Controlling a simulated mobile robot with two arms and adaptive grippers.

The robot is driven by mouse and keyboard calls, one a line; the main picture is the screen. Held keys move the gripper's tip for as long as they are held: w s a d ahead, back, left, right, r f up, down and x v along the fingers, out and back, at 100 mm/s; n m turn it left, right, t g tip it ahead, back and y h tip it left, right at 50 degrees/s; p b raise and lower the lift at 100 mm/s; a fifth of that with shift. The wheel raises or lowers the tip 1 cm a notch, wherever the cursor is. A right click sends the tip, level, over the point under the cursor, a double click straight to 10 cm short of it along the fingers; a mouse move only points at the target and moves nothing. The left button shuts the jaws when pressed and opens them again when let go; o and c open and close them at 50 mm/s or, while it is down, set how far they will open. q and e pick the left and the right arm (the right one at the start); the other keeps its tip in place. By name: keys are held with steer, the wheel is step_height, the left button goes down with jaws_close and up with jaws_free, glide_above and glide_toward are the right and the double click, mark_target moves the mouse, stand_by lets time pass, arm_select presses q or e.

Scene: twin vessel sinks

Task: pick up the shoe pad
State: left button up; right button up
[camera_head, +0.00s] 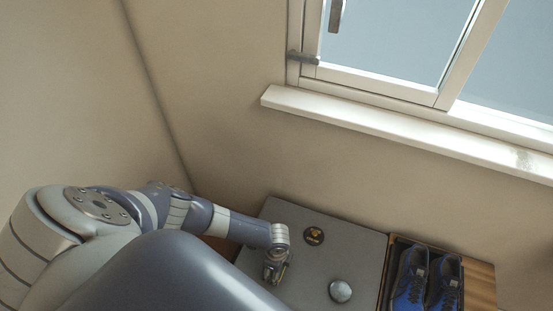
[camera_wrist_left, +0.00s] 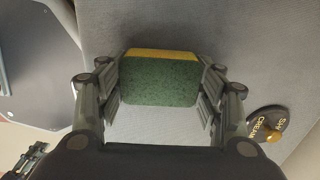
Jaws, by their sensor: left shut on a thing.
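The shoe pad (camera_wrist_left: 160,80), a block with a dark green face and a yellow layer along its far edge, sits between the fingers of my left gripper (camera_wrist_left: 160,88) in the left wrist view. The fingers are shut on its two sides. In the head view my left gripper (camera_head: 275,272) points down over the left part of a grey top (camera_head: 300,215), and the pad is hardly visible there. I cannot tell whether the pad still touches the top.
A round black shoe cream tin (camera_head: 314,236) with a gold knob lies right of my left gripper; it also shows in the left wrist view (camera_wrist_left: 260,128). A silver dome (camera_head: 340,291) is nearer. Blue shoes (camera_head: 411,284) stand at right. A wall and window sill (camera_head: 390,122) are behind.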

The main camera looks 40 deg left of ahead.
arm_select(q)
steer(key=shift+r, duration=0.8)
steer(key=shift+s+d+r, duration=0.1)
steer(key=shift+s+r, duration=0.05)
steer(key=shift+r, duration=0.25)
steer(key=shift+s+d+r, duration=0.1)
steer(key=shift+s+r, duration=0.05)
steer(key=shift+r, duration=0.25)
steer(key=s+d+r, duration=0.1)
steer(key=s+d, duration=0.6)
steer(key=s, duration=0.6)
steer(key=shift+s+d+r, duration=0.15)
steer(key=shift+d+r, duration=0.05)
steer(key=shift+d, duration=0.15)
